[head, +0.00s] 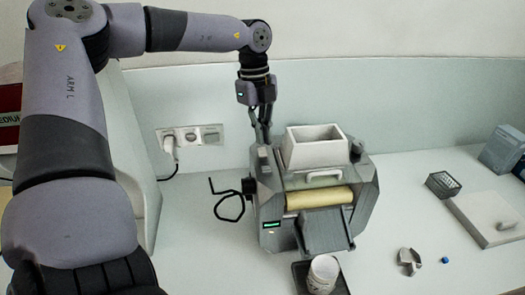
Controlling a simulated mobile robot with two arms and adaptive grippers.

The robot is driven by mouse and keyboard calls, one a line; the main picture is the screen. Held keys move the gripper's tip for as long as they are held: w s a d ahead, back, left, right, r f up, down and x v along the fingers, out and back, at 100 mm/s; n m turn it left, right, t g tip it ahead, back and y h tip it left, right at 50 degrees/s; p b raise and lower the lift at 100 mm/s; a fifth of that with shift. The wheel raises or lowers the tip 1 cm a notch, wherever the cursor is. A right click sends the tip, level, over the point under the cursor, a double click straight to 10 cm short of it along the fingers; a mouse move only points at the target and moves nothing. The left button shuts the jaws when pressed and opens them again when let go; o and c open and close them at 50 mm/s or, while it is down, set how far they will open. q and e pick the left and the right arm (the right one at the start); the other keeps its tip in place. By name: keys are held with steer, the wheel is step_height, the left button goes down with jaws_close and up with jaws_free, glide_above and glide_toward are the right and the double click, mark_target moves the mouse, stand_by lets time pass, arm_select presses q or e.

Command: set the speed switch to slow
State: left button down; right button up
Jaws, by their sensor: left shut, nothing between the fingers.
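The cream mill (363,208) is a grey machine on the white counter, with a white hopper (313,150) on top and a pale yellow roller (320,198) across its front. A small lit green display (271,225) is on its front left. I cannot make out the speed switch or its setting; it is too small or hidden. My left gripper (262,139) is shut and empty, pointing down at the mill's upper left edge. I cannot tell whether it touches the mill. My right gripper is not in view.
A white jar (323,273) stands on a dark tray (341,284) before the mill. A wall socket (190,138) with a plugged cable is behind left. A black crank (233,206) sticks out left. A grey broken-looking piece (408,262) and blue cap (445,260) lie right.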

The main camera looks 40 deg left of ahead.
mark_target(262, 149)
arm_select(q)
steer(key=shift+f+b, duration=0.9)
steer(key=shift+f, duration=0.1)
stand_by(0.4)
steer(key=shift+r+p, duration=1.95)
steer(key=shift+r, duration=1.6)
steer(key=shift+f, duration=0.1)
